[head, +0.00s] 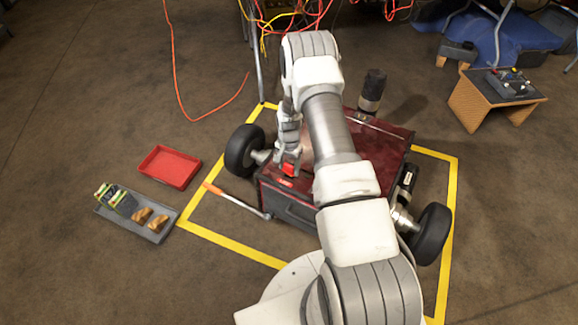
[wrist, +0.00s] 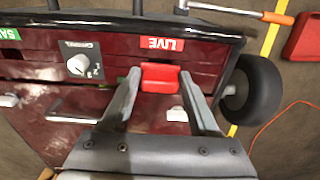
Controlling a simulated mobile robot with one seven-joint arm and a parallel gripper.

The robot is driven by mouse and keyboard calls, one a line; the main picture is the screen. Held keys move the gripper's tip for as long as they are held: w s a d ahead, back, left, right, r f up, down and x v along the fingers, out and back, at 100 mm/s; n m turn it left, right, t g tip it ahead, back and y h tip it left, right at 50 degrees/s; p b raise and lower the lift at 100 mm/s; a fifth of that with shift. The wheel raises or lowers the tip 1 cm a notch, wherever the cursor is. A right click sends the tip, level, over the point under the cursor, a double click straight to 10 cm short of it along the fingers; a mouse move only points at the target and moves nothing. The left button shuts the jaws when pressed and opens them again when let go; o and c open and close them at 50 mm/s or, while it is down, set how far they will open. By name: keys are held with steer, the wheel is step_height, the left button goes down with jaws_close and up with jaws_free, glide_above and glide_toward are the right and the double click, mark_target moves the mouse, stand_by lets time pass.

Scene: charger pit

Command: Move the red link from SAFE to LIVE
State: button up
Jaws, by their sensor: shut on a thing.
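The red link (wrist: 160,77) is a small red block between the two fingers of my gripper (wrist: 160,82) in the wrist view. The fingers are shut on its sides. It sits right beside the red LIVE label (wrist: 162,43); whether it is seated in the panel or just above it I cannot tell. The green SAFE label (wrist: 9,34) is cut by the left edge. In the head view my gripper (head: 290,160) and the link (head: 288,170) are over the left front part of the dark red robot body (head: 384,150).
A channel knob (wrist: 83,65) stands between the labels. The wheeled robot stands inside a yellow floor outline (head: 232,246). A red tray (head: 170,167) and a grey tray (head: 150,234) lie left.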

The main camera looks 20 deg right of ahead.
steer(key=shift+f+b, duration=0.85)
steer(key=shift+f, duration=0.6)
steer(key=o, duration=1.4)
steer(key=shift+o, duration=0.2)
step_height(320, 180, up, 18)
steer(key=p, duration=0.6)
steer(key=shift+f, duration=0.25)
